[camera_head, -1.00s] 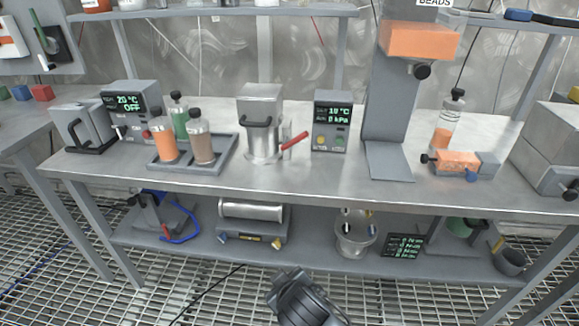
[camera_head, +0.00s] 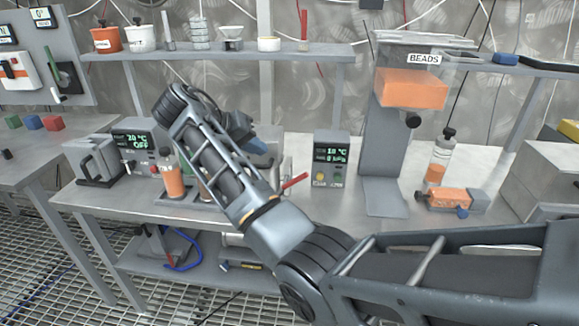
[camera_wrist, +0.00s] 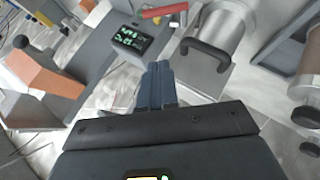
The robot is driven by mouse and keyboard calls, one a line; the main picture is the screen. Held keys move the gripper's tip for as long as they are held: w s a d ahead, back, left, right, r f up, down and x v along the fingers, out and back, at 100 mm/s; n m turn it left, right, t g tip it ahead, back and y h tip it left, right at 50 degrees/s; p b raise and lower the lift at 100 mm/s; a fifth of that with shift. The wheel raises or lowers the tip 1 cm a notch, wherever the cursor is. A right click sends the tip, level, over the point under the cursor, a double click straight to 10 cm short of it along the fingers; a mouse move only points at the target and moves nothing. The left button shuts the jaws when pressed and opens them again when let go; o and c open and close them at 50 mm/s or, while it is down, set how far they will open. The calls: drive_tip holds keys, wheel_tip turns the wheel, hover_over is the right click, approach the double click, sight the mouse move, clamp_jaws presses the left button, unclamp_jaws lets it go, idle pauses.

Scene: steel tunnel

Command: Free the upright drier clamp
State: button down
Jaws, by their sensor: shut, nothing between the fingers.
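The steel canister with a black handle (camera_wrist: 215,45) stands in the wrist view, right of my fingertips; my arm hides most of it in the head view. A red lever (camera_head: 294,183) sticks out beside it, and shows at the top of the wrist view (camera_wrist: 165,10). Whether this lever belongs to the drier clamp, I cannot tell. A clear upright cylinder with orange contents and a black cap (camera_head: 438,158) stands at the right, behind an orange block in a grey holder (camera_head: 442,198). My gripper (camera_head: 258,147) is shut and empty above the bench; its blue fingers (camera_wrist: 160,85) point toward the controller.
The controller (camera_head: 331,158) with a green display stands right of the canister. The BEADS dispenser (camera_head: 383,140) rises right of it. An orange bottle (camera_head: 174,182) and a partly hidden brown one stand left. A shelf (camera_head: 215,52) runs behind. Bare bench lies before the controller.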

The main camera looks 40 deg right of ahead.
drive_tip(key=p+x, duration=0.1)
drive_tip(key=x, duration=0.8)
drive_tip(key=shift+s+d+p, duration=0.15)
drive_tip(key=shift+d+p, duration=0.2)
drive_tip(key=shift+d, duration=0.15)
drive_tip(key=shift+s+d+f+p, duration=0.15)
drive_tip(key=shift+s+f+p, duration=0.15)
drive_tip(key=shift+s+f, duration=0.4)
drive_tip(key=shift+s+d+f+p, duration=0.2)
drive_tip(key=shift+s+f, duration=0.25)
drive_tip(key=shift+f, duration=0.45)
drive_tip(key=shift+w, duration=0.1)
